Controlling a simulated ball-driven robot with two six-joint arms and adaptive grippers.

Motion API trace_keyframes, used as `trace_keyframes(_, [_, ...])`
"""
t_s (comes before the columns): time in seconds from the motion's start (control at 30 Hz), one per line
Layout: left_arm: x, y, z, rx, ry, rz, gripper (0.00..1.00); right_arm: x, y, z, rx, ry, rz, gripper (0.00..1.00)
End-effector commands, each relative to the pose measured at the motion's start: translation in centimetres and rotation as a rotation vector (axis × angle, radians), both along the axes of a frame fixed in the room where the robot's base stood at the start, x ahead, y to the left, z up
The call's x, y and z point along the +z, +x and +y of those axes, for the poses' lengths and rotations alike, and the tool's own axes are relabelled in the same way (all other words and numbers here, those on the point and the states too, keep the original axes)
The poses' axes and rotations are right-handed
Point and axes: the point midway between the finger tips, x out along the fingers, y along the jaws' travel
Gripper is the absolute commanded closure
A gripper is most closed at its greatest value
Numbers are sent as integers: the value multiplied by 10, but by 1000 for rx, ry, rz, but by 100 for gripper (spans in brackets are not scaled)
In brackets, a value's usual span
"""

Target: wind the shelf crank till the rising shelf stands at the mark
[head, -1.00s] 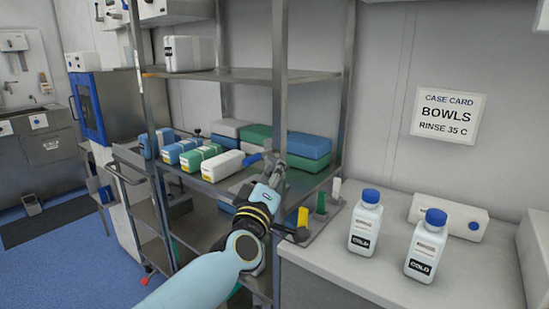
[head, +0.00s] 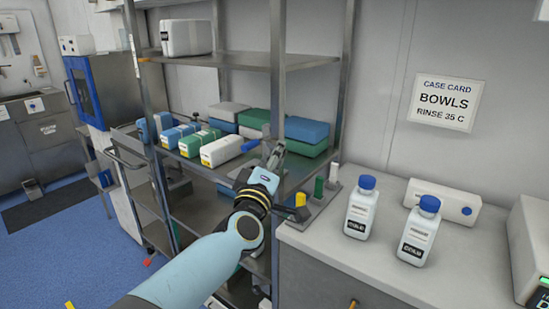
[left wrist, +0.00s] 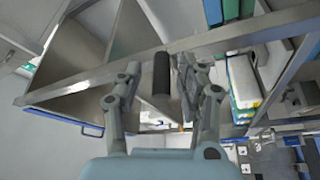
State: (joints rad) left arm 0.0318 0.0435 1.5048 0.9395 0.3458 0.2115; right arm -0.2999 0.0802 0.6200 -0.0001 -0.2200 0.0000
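My left gripper (head: 272,152) reaches the front of the steel rack at the level of its middle shelf (head: 223,174). In the left wrist view, the left gripper's two fingers (left wrist: 166,95) are spread apart. A black cylindrical grip, which looks like the crank handle (left wrist: 161,74), stands between them, with a gap on its left side; contact on its right is unclear. The crank's arm is not clear in the head view. The middle shelf carries several blue, green, white and grey boxes. I cannot tell which shelf rises or where its mark is. My right gripper is not in view.
Yellow, green and white upright tabs (head: 319,189) stand on a base beside the rack. Two blue-capped bottles (head: 362,207) and a white box (head: 443,204) stand on the right counter (head: 340,247). A white container (head: 186,37) sits on the top shelf. A wall card reads BOWLS.

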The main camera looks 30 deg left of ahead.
Motion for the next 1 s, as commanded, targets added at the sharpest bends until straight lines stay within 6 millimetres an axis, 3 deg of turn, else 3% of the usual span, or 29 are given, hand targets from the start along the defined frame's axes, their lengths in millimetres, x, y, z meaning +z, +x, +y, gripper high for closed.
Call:
trace_keyframes(0.23, [-1,-1,0,-1,0,3,60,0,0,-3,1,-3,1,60])
trace_keyframes(0.37, [-4,-12,-3,-1,-1,3,60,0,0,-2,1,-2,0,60])
trace_keyframes(0.73, [-18,-86,-24,0,0,5,60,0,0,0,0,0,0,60])
trace_keyframes(1.0, [-22,-113,-32,0,-1,2,60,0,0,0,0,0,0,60])
